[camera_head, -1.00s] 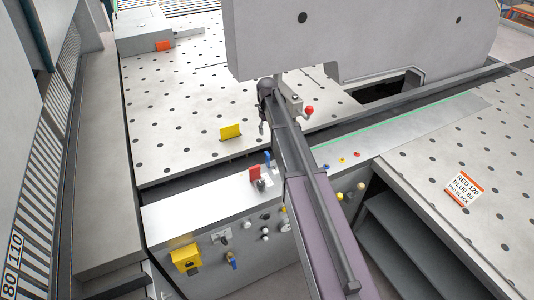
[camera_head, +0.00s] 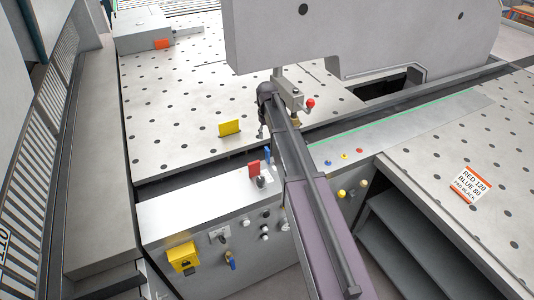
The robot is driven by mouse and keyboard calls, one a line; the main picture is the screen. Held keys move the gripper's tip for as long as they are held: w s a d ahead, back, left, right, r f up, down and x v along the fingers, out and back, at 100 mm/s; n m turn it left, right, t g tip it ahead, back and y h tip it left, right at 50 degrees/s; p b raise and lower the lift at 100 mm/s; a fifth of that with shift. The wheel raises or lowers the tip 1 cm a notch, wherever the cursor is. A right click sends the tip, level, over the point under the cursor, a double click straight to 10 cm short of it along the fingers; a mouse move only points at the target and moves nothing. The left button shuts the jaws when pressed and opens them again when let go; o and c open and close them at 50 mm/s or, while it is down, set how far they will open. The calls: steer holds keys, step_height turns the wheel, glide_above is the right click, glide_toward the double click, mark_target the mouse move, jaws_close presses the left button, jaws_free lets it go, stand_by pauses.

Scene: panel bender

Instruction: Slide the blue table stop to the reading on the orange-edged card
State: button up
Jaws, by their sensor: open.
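The blue table stop (camera_head: 267,155) is a small upright piece at the front edge of the perforated table, partly beside my arm. A red stop (camera_head: 255,169) stands just in front of it, to its left. The orange-edged card (camera_head: 470,186) lies on the right-hand table and reads RED 120, BLUE 80, with a smaller line that seems to say PAD BLACK. My gripper (camera_head: 261,131) hangs at the far end of my arm, above the table and just behind the blue stop. It is open, small and dark here, apart from the stop.
A yellow plate (camera_head: 229,128) stands on the perforated table (camera_head: 180,100). A large grey machine head (camera_head: 370,40) overhangs the back. A red-knobbed lever (camera_head: 310,103) is close right of my arm. The front panel carries a yellow switch box (camera_head: 183,257) and several knobs.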

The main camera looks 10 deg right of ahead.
mark_target(267, 149)
steer(key=shift+f+b, duration=4.05)
steer(key=shift+f, duration=0.35)
jaws_close()
